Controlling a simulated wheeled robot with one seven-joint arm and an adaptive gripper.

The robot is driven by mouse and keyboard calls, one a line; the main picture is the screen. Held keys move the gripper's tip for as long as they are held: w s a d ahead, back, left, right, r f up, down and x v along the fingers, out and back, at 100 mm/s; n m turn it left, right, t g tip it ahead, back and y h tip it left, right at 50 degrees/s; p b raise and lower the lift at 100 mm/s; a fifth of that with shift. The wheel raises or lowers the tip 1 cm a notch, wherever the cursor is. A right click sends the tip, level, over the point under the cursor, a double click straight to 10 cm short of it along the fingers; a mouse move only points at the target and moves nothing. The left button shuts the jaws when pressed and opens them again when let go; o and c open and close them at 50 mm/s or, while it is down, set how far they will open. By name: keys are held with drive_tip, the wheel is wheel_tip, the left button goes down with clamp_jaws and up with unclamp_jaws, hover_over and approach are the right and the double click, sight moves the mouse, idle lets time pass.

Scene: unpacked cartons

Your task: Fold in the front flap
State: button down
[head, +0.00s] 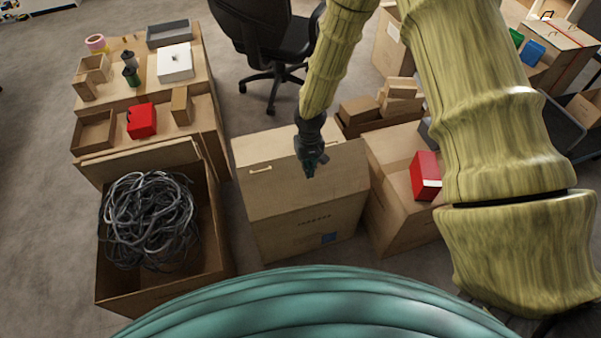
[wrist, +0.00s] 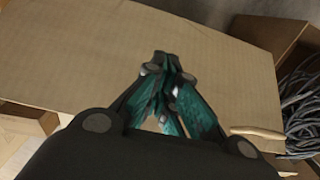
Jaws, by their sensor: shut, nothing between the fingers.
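I cannot tell which part of this panel is the front flap. My gripper (head: 309,172) points down over the panel, right of its middle; contact is unclear. In the wrist view my gripper (wrist: 165,62) has its fingertips together with nothing between them, and the plain panel (wrist: 90,55) lies behind them.
An open carton of grey cables (head: 150,218) stands close on the left. Another carton (head: 390,180) with a red box (head: 426,176) stands close on the right. Small boxes and open cartons lie behind; an office chair (head: 268,40) stands at the back.

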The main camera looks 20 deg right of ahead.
drive_tip(key=w+f+b, duration=0.1)
drive_tip(key=w+f, duration=0.1)
drive_tip(key=f, duration=0.1)
drive_tip(key=w+f+b, duration=0.1)
drive_tip(key=w+f, duration=0.2)
drive_tip(key=f, duration=0.1)
drive_tip(key=w+f+b, duration=0.1)
drive_tip(key=w+f, duration=0.1)
drive_tip(key=f, duration=0.1)
drive_tip(key=shift+w+a+f+b, duration=0.15)
drive_tip(key=shift+w+b, duration=0.2)
drive_tip(key=shift+b, duration=0.05)
wheel_tip(320, 180, up, 12)
drive_tip(key=p, duration=0.7)
drive_tip(key=shift+f+p, duration=0.2)
drive_tip(key=shift+p, duration=0.2)
drive_tip(key=shift+s, duration=0.1)
